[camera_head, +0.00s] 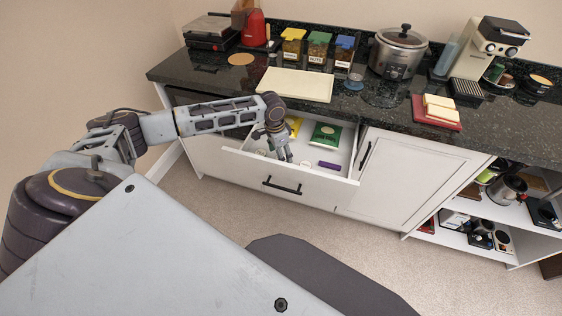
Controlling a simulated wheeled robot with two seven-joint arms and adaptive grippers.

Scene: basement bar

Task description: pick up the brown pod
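I cannot make out a brown pod for certain. An open white drawer (252,164) under the counter holds several small items. My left gripper (284,155) points down into the drawer, near its left-middle part. Its fingers are small and close together in this view, so I cannot tell whether they are open or hold anything. A small pale round item (305,164) lies just right of the fingertips. What lies directly under and behind the gripper is hidden. My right gripper is not in view.
The drawer also holds a green packet (325,135), a yellow packet (295,125) and a purple block (329,166). The dark counter (210,75) above carries a cream board (295,84) and a steel cooker (398,55). Open shelves stand at right.

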